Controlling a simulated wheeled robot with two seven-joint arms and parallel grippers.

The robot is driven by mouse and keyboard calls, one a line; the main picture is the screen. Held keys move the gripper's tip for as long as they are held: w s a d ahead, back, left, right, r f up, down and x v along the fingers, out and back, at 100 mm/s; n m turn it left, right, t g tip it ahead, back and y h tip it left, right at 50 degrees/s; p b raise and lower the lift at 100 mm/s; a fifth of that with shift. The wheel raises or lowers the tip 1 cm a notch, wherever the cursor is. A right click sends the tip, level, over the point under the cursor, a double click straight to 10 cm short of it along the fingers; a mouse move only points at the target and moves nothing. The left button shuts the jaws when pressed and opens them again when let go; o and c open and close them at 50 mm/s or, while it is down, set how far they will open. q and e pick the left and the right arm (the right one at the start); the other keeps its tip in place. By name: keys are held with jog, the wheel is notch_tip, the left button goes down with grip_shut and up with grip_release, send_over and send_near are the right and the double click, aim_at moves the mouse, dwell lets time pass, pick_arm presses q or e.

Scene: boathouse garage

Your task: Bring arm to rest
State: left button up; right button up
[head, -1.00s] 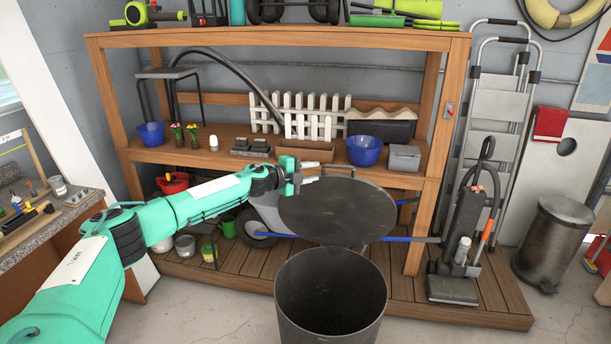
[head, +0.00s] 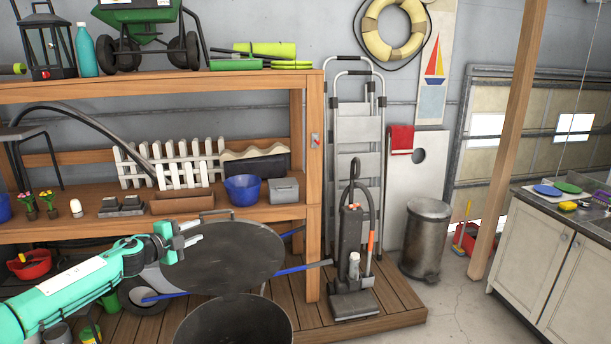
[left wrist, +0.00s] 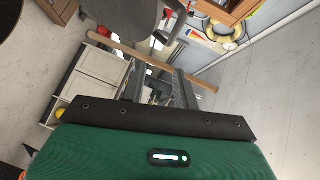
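My left arm comes in from the lower left in the head view. Its gripper (head: 192,236) is in front of the upper left part of a dark round lid (head: 232,255). The lid is raised and tilted above a dark open bin (head: 240,325). The gripper's fingers look apart with nothing between them, below and left of the lid's handle (head: 217,214). In the left wrist view the two grey fingers (left wrist: 160,88) stand apart and empty. My right gripper is not in view.
A wooden shelf (head: 310,240) with pots and a white picket fence (head: 175,165) stands behind the arm. A vacuum cleaner (head: 354,250), a ladder (head: 340,120) and a metal bin (head: 425,240) are to the right. A counter (head: 570,220) is at far right, with open floor before it.

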pick_arm(q)
jog(key=s+d+f+n, duration=0.2)
jog(key=s+d+f, duration=0.1)
jog(key=d+f, duration=0.3)
jog(key=s+d+f+n, duration=0.2)
jog(key=s+d+f, duration=0.1)
jog(key=d, duration=0.6)
jog(key=s+d+f+n+y, duration=0.4)
jog(key=s+d+f+n, duration=0.3)
jog(key=s, duration=0.5)
jog(key=s+a+f+n+g+y, duration=0.1)
jog(key=s+a+f+n+g, duration=0.2)
jog(key=s, duration=1)
jog(key=s+a+f+n+g+y, duration=0.15)
jog(key=s+g, duration=0.25)
jog(key=s, duration=0.8)
jog(key=s+a+f+n+g+y, duration=0.1)
jog(key=s+a+f+n+g, duration=0.2)
jog(key=s, duration=1)
notch_tip(320, 180, down, 34)
jog(key=g+b, duration=0.2)
jog(key=s+a+f+g+b, duration=0.1)
jog(key=s+a+f, duration=0.1)
jog(key=s+f, duration=1.7)
jog(key=shift+s+a+f, duration=0.15)
jog(key=shift+a+f, duration=0.15)
jog(key=shift+f, duration=0.35)
